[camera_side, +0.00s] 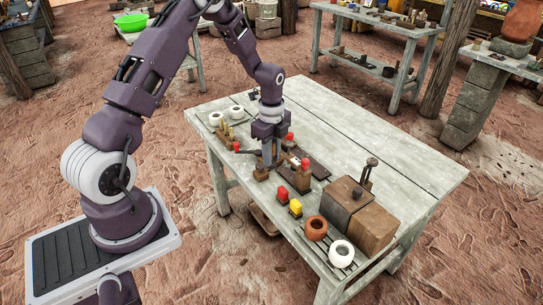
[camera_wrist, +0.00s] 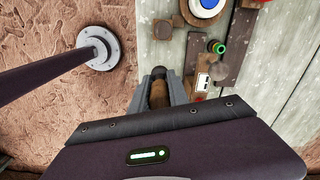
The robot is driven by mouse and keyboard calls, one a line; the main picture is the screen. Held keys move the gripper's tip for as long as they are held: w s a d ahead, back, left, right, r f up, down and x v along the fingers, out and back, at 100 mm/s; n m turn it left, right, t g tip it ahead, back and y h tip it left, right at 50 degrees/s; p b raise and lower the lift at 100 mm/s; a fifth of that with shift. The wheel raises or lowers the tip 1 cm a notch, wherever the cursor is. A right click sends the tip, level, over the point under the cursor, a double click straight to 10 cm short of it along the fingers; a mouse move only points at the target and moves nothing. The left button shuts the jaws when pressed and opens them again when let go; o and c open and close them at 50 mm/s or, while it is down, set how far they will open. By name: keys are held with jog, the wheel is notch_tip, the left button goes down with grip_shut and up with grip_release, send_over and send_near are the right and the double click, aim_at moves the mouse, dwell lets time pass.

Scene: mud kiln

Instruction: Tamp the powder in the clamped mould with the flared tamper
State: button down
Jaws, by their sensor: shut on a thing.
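My gripper (camera_side: 268,160) points down over the near left part of the table. It is shut on a brown wooden piece with a dark end, seen between the fingers in the wrist view (camera_wrist: 158,94). This looks like the tamper; its flare cannot be made out. Wooden fixtures on dark boards (camera_side: 317,168) stand close to the right of the gripper. In the wrist view a wooden block with a white dotted label (camera_wrist: 203,82) and a green-rimmed round part (camera_wrist: 217,47) lie right of the fingers. I cannot tell which part is the clamped mould, and no powder is discernible.
Red (camera_side: 282,194) and yellow (camera_side: 295,207) pieces, a terracotta pot (camera_side: 316,228), a white pot (camera_side: 341,252) and wooden boxes (camera_side: 372,228) stand toward the front. The table's right side (camera_side: 390,150) is clear.

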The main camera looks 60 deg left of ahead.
jog(key=w+a, duration=0.8)
jog(key=a, duration=0.4)
jog(key=shift+f, duration=2)
jog(key=shift+f, duration=0.8)
notch_tip(320, 180, up, 7)
dwell(0.5)
